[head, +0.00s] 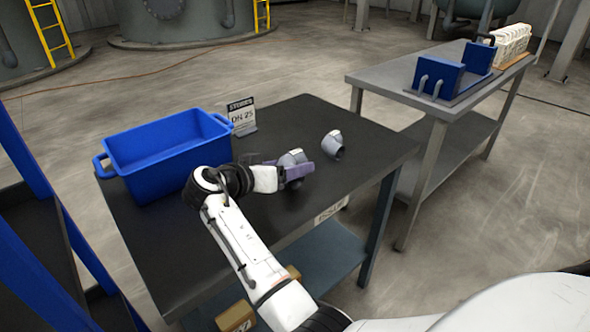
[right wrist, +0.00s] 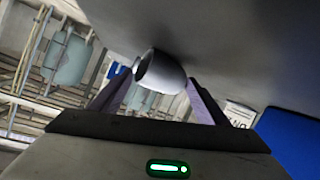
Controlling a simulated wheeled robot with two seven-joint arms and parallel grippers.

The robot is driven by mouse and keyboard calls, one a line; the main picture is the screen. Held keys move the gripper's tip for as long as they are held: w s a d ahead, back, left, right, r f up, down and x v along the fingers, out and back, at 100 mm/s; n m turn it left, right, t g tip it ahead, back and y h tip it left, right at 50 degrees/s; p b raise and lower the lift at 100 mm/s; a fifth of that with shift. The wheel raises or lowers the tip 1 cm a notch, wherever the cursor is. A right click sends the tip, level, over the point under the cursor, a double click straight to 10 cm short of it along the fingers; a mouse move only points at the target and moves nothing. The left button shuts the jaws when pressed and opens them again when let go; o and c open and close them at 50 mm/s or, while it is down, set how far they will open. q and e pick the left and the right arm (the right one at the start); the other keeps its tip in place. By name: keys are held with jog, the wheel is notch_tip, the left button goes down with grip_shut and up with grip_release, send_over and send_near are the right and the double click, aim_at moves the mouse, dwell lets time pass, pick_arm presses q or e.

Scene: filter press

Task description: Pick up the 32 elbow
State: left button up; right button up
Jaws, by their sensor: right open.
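Two grey pipe elbows are on the dark table; I cannot read a size on either. One elbow (head: 333,144) stands alone near the table's right side. The other elbow (head: 292,157) is at my right gripper (head: 297,172), partly hidden by its purple fingers. In the right wrist view, an elbow (right wrist: 160,72) shows between and just beyond the spread fingers of the right gripper (right wrist: 160,98). The fingers are open, and I see no firm grip on it. My left gripper is not in view.
A blue bin (head: 165,150) stands at the table's left, beside a sign (head: 242,117) reading "STORES DN 25". The dark table (head: 275,113) is clear around the lone elbow. A grey bench (head: 400,77) with a blue fixture (head: 437,78) stands at the right.

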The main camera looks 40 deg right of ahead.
jog(key=shift+w+d+f, duration=0.2)
jog(key=shift+d+f, duration=0.05)
jog(key=shift+d, duration=0.35)
jog(key=c, duration=0.9)
jog(key=shift+r, duration=0.15)
